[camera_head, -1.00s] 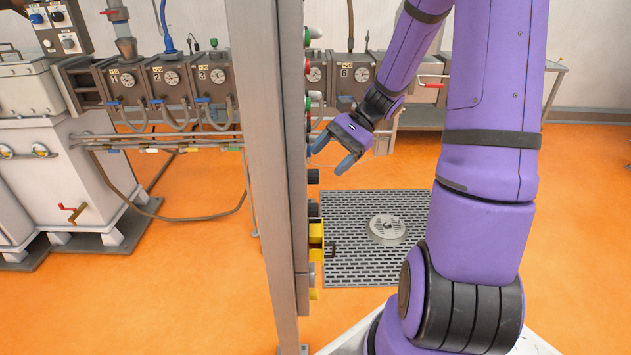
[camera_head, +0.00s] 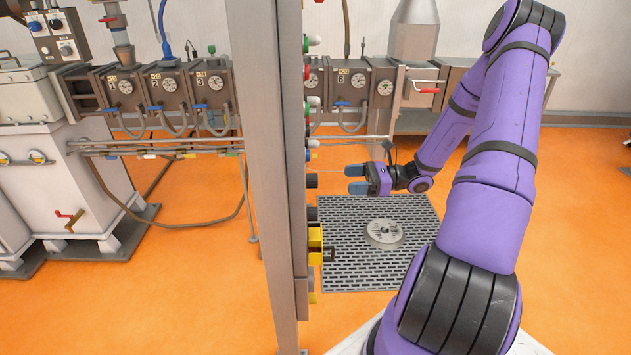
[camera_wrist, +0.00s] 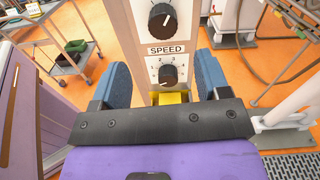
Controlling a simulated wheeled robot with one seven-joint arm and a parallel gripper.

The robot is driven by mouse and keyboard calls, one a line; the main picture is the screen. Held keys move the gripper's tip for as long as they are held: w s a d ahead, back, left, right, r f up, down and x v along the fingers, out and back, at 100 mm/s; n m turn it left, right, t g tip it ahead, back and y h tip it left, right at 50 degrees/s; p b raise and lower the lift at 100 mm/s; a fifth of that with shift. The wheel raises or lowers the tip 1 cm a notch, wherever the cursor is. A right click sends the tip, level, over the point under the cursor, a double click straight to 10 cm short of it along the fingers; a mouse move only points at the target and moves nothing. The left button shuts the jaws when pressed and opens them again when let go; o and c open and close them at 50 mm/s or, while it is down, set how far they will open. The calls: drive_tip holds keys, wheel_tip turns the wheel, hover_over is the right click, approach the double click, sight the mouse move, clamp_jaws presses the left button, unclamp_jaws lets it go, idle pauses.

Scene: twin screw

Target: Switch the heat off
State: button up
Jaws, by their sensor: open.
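A control panel (camera_head: 299,200) on a grey post shows edge-on in the head view. Black knobs (camera_head: 312,181) and a yellow part (camera_head: 315,245) stick out from its right side. In the wrist view, the panel's face has an upper black knob (camera_wrist: 160,20), a "SPEED" label (camera_wrist: 166,50) and a lower black knob (camera_wrist: 168,74) with a numbered dial. A bit of yellow (camera_wrist: 172,97) shows below it. No label reading heat is visible. My gripper (camera_head: 352,179) is open and empty, pointing left at the panel with a gap. In the wrist view, its blue fingers (camera_wrist: 162,80) frame the lower knob.
A perforated floor grate (camera_head: 345,262) lies below my gripper. Behind stand a row of numbered gauge boxes (camera_head: 168,86) and a pipe rail (camera_head: 160,146). A trolley (camera_wrist: 68,45) shows at the left in the wrist view. Orange floor right of the grate is clear.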

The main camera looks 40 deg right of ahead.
sight(315, 180)
drive_tip(key=x, duration=1)
drive_tip(key=shift+w+a, duration=0.1)
drive_tip(key=shift+w, duration=0.25)
drive_tip(key=shift+c, duration=0.4)
drive_tip(key=c, duration=0.8)
drive_tip(key=shift+c, duration=0.2)
